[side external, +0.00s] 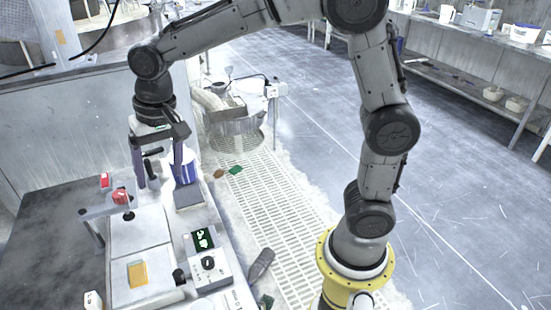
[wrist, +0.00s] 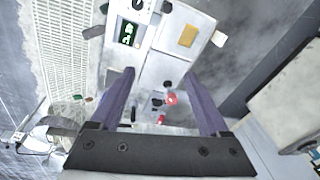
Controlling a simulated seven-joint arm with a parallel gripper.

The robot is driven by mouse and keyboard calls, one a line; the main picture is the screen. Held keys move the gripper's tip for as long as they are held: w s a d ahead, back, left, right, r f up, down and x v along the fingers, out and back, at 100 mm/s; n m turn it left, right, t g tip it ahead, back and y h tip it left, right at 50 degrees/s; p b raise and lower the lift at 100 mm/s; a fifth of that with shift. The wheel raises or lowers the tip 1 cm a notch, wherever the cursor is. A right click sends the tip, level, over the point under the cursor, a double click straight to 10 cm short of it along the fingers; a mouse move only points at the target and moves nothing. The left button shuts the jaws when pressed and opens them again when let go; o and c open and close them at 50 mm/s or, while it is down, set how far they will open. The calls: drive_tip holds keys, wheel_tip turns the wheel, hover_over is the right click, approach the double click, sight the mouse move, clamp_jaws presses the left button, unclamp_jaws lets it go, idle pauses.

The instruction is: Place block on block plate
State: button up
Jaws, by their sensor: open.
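A flat tan-yellow block (side external: 137,273) lies on the front part of a white machine top (side external: 140,235). It also shows in the wrist view as a tan rectangle (wrist: 188,36) near the upper right. I cannot tell for certain which surface is the block plate. My gripper (side external: 158,184) points down over the far end of the machine, well behind the tan block. In the wrist view its two purple fingers (wrist: 160,76) are spread wide with nothing held between them.
A control box with a green display (side external: 202,239) sits right of the machine top. A red knob (side external: 121,196) stands on a raised bracket near my gripper. A blue-and-white container (side external: 186,166) is close to my right finger.

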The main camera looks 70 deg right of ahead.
drive_tip(key=s+d+n+t, duration=0.1)
drive_tip(key=s+d+n, duration=0.2)
drive_tip(key=s, duration=0.8)
drive_tip(key=s+d+r+n+t, duration=0.1)
drive_tip(key=s+d+n+t, duration=0.1)
drive_tip(key=s+d, duration=0.4)
drive_tip(key=s, duration=0.5)
drive_tip(key=shift+s+d+r+n+t, duration=0.25)
drive_tip(key=shift+d+r+n+t, duration=0.05)
drive_tip(key=shift+n, duration=0.1)
